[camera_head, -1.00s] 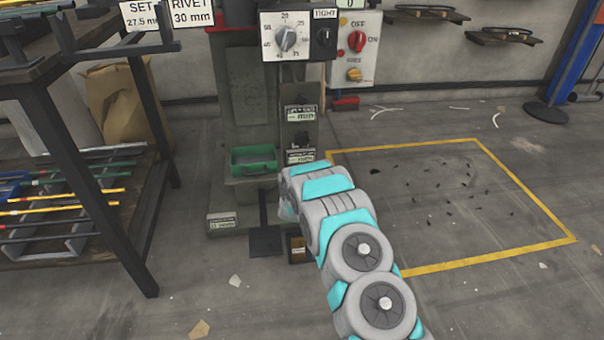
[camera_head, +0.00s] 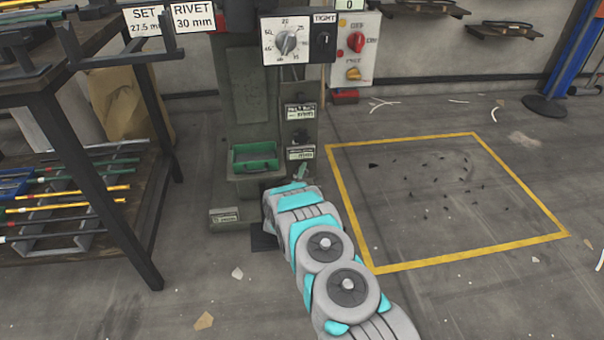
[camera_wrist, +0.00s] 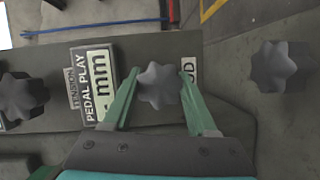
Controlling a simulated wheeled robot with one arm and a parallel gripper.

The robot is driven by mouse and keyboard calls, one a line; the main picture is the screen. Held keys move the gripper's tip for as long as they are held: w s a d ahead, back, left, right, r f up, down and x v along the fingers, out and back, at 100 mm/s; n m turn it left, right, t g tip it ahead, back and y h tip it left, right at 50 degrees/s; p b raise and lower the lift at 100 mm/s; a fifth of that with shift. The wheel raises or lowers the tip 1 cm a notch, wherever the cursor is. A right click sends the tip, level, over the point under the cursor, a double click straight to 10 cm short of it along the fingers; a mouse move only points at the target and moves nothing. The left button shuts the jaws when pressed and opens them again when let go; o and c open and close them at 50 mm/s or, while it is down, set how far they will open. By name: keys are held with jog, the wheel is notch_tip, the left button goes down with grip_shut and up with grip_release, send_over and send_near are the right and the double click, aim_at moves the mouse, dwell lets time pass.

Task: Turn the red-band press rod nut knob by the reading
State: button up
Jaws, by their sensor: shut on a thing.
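In the wrist view, a dark grey star-shaped knob (camera_wrist: 160,86) sits between the two green fingers of my gripper (camera_wrist: 160,95), which is shut on it. A label partly hidden by the right finger shows letters like "OD" (camera_wrist: 190,70). A plate left of the knob reads "PEDAL PLAY mm" (camera_wrist: 93,82). In the head view, the press (camera_head: 247,85) stands ahead with a white dial (camera_head: 287,41). My arm hides the held knob there. Signs read "SET 27.5 mm" (camera_head: 146,21) and "RIVET 30 mm" (camera_head: 193,16).
Other star knobs stand at the left (camera_wrist: 20,97) and right (camera_wrist: 281,66) of the wrist view. A green tray (camera_head: 255,157) is on the press. A rack of rods (camera_head: 70,200) stands left. A yellow-outlined floor area (camera_head: 440,200) lies right, with only small dark bits on it.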

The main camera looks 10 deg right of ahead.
jog(key=shift+a+n, duration=0.1)
jog(key=shift+n, duration=0.2)
dwell(0.4)
jog(key=o, duration=1.4)
jog(key=shift+c, duration=0.2)
jog(key=v, duration=0.7)
jog(key=shift+s+a, duration=0.2)
jog(key=shift+s, duration=0.1)
jog(key=shift+f, duration=0.15)
